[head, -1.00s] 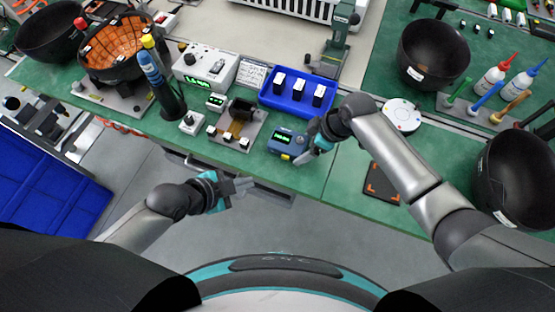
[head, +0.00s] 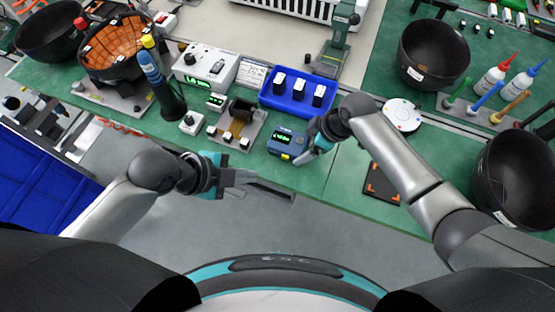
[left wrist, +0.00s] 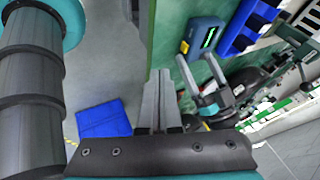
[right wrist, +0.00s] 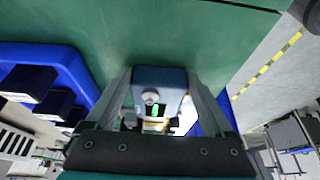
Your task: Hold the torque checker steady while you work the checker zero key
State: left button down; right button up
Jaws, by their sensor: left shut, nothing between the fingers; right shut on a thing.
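The torque checker (head: 286,143) is a small dark blue box with a lit green display and a yellow key on its front. It sits near the front edge of the green bench. My right gripper (head: 306,156) is shut on it from the right; in the right wrist view the checker (right wrist: 160,88) lies between the fingers. My left gripper (head: 255,179) is shut and empty, in front of the bench edge, left of and nearer than the checker. In the left wrist view its closed fingers (left wrist: 161,92) point toward the bench, with the checker (left wrist: 203,37) beyond to the right.
A blue tray (head: 265,98) with black-and-white blocks stands behind the checker. A fixture plate (head: 220,139) lies to its left, beside a small knob box (head: 190,123). A dark orange-marked mat (head: 383,183) lies to the right. The floor in front is open.

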aim_at(285, 157)
pick_arm(q)
jog(key=x, duration=0.9)
jog(key=w, duration=0.1)
jog(key=w+d, duration=0.1)
jog(key=w, duration=0.1)
jog(key=shift+d+f, duration=0.1)
jog(key=shift+w+d, duration=0.15)
jog(key=shift+w, duration=0.35)
